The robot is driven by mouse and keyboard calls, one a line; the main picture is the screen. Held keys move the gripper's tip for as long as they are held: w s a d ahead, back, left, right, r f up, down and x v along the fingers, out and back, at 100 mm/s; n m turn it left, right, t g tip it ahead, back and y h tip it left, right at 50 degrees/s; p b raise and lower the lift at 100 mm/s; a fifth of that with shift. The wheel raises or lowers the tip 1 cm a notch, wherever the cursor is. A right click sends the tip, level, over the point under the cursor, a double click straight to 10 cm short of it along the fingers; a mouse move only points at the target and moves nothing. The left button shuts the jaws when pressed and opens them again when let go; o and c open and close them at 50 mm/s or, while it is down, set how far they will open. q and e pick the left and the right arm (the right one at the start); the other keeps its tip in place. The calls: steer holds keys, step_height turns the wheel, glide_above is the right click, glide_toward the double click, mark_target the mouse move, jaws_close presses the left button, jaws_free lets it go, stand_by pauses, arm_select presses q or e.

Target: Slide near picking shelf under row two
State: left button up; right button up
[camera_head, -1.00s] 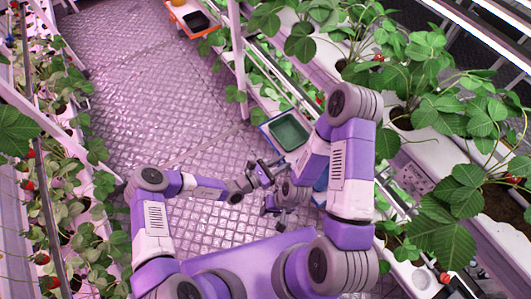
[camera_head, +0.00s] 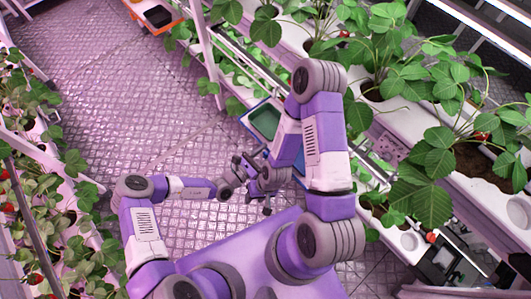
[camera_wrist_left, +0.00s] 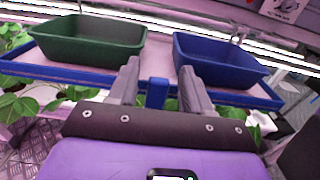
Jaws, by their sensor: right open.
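The near picking shelf is a blue-rimmed tray (camera_head: 246,124) on the side of the right rack, partly hidden by my right arm. In the left wrist view the shelf (camera_wrist_left: 80,76) carries a green bin (camera_wrist_left: 85,42) and a blue bin (camera_wrist_left: 218,64). A blue tab (camera_wrist_left: 157,92) on its front edge stands between the fingers of my left gripper (camera_wrist_left: 162,88), with small gaps on both sides. My left gripper (camera_head: 245,165) is small in the head view. My right gripper (camera_head: 258,202) is open and empty, close beside it, below the shelf.
Strawberry plants hang over the white gutters of the right rack (camera_head: 395,115) and the left rack (camera_head: 50,175). An orange tray (camera_head: 155,18) with a black bin sits farther along the aisle. The metal floor (camera_head: 130,90) between the racks is clear.

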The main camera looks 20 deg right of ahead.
arm_select(q)
steer(key=v, duration=0.7)
steer(key=shift+a+p, duration=0.3)
steer(key=shift+p, duration=0.1)
steer(key=shift+s, duration=0.1)
steer(key=s+a+f+m+g+y, duration=0.1)
steer(key=s+a+m+g+y, duration=0.1)
steer(key=s+a+m+y, duration=0.3)
steer(key=s+a+f+m+g+y, duration=0.2)
steer(key=s+a+m+y, duration=0.3)
steer(key=a+m, duration=0.8)
steer(key=shift+a+m+y, duration=0.3)
steer(key=shift+a+y, duration=1.3)
steer(key=shift+a, duration=0.45)
steer(key=shift+s, duration=0.15)
